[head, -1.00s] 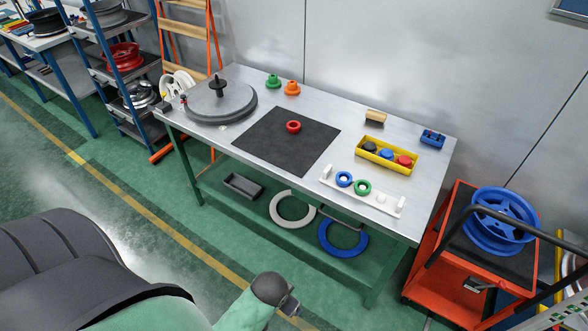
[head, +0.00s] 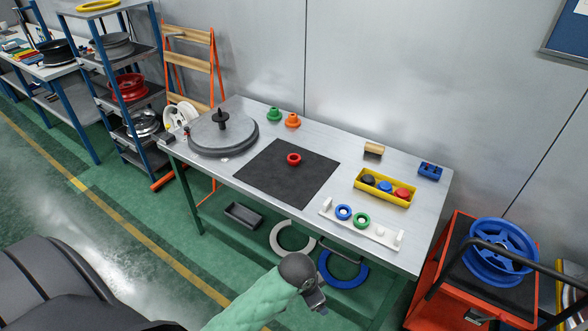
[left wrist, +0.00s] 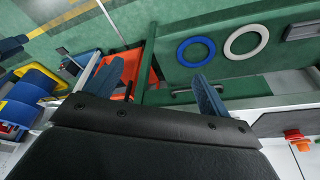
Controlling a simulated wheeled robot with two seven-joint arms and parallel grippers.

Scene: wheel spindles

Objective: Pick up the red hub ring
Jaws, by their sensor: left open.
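The red hub ring (head: 294,159) lies on the black mat (head: 270,183) in the middle of the workbench in the head view. My left gripper (head: 317,301) is in front of the bench, at the lower middle of the head view, well apart from the ring. In the left wrist view its two fingers (left wrist: 158,90) are spread with nothing between them. A small red-orange thing shows at the right edge of the left wrist view; I cannot tell whether it is the ring. My right gripper is not in view.
A grey round plate with a spindle (head: 221,134) stands left of the mat. Green (head: 273,115) and orange (head: 292,121) pieces stand behind it. A yellow tray (head: 384,201) and a white rack (head: 368,231) with blue and green rings are on the right. An orange cart (head: 450,250) stands beside the bench.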

